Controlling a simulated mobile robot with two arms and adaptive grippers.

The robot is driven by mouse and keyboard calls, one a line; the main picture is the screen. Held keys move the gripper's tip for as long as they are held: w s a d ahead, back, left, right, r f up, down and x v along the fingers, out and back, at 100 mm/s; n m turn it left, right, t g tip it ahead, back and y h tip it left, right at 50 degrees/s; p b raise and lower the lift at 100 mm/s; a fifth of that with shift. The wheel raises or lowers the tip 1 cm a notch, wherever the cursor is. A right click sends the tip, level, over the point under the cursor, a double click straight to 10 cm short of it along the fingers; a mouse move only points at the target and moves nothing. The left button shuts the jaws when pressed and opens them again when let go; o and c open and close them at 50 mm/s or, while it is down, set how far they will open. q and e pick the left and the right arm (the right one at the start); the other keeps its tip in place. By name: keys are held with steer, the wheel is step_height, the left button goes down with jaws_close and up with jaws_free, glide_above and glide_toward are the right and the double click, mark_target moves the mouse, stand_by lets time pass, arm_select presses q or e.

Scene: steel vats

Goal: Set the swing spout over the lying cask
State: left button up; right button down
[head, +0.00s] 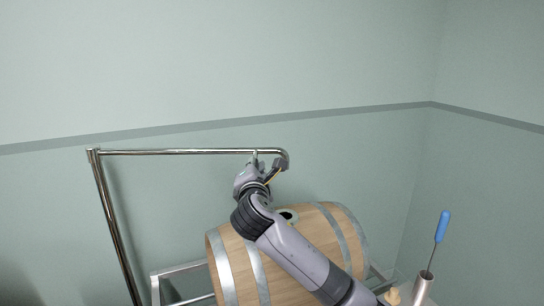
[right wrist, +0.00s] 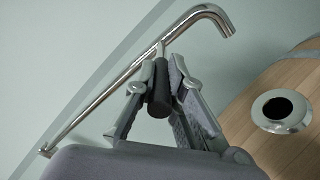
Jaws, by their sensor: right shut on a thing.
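The swing spout (head: 185,152) is a shiny steel pipe running level from a post at the left to a bent-down end. It also shows in the right wrist view (right wrist: 110,95). My right gripper (head: 267,166) is shut on the spout's dark handle (right wrist: 158,92), near the bent end. The lying wooden cask (head: 238,262) has steel hoops and a metal-rimmed hole (right wrist: 283,110) on top. In the head view the spout's end is above this hole; its exact alignment in depth is unclear. My arm hides part of the cask. My left gripper is out of view.
A metal cradle (head: 182,270) holds the cask. At the lower right, a blue-handled tool (head: 442,226) stands in a metal cup (head: 423,290), beside a small wooden piece (head: 393,296). Pale green walls stand behind; the space above the spout is clear.

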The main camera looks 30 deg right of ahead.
steer(key=s+a+m+g+h, duration=0.1)
steer(key=s+a+h, duration=0.1)
steer(key=s+a, duration=0.2)
steer(key=shift+a+f+m+p, duration=0.2)
steer(key=shift+a+m+p, duration=0.1)
steer(key=shift+p, duration=0.15)
steer(key=c, duration=2)
jaws_free()
steer(key=shift+c, duration=0.2)
steer(key=shift+o, duration=1.9)
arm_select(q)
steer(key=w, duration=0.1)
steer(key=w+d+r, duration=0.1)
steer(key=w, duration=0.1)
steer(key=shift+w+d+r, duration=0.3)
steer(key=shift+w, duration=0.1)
arm_select(e)
steer(key=v, duration=1.2)
